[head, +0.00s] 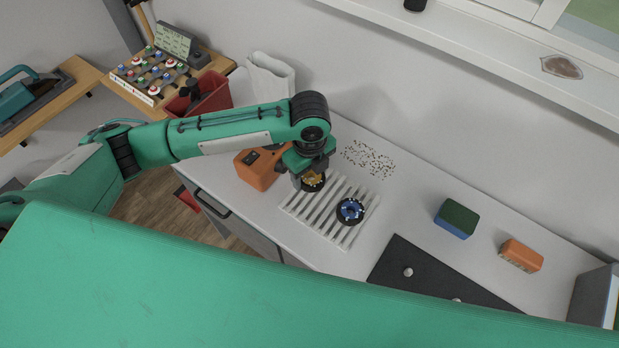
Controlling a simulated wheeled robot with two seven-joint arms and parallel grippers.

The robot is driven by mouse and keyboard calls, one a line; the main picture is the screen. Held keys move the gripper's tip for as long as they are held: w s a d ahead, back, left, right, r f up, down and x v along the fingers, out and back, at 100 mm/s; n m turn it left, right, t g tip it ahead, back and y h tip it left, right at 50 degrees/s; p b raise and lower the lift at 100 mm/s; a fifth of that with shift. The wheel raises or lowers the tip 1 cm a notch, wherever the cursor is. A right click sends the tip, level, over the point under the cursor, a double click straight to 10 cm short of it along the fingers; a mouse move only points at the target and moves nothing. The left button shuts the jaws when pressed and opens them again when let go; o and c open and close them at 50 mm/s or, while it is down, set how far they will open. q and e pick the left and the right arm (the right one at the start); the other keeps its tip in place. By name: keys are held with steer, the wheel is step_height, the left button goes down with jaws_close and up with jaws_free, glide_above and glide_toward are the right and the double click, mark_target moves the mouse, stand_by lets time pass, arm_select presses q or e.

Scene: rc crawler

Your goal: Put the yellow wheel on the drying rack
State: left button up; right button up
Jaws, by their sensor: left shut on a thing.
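The yellow wheel (313,181), with a black tyre, is at the far left end of the white slatted drying rack (324,226). My left gripper (309,176) points down over the wheel and is shut on it. The gripper hides part of the wheel, and I cannot tell whether the wheel touches the slats. A blue wheel (350,211) with a black tyre lies on the right part of the rack. My right gripper is not in view.
An orange box-like thing (258,170) stands close left of the rack. Brown crumbs (369,158) lie behind it. A dark mat (425,275), a green and blue sponge (456,219) and an orange brush (521,256) are to the right. A red bin (208,93) stands at the back left.

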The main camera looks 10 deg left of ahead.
mark_target(310, 182)
arm_select(q)
step_height(310, 182, down, 4)
steer(key=shift+r+p, duration=0.25)
steer(key=shift+p, duration=0.05)
steer(key=shift+f, duration=0.25)
steer(key=shift+f, duration=0.15)
steer(key=o, duration=1)
steer(key=shift+c, duration=0.2)
step_height(310, 182, up, 12)
steer(key=b, duration=0.2)
steer(key=shift+r, duration=0.2)
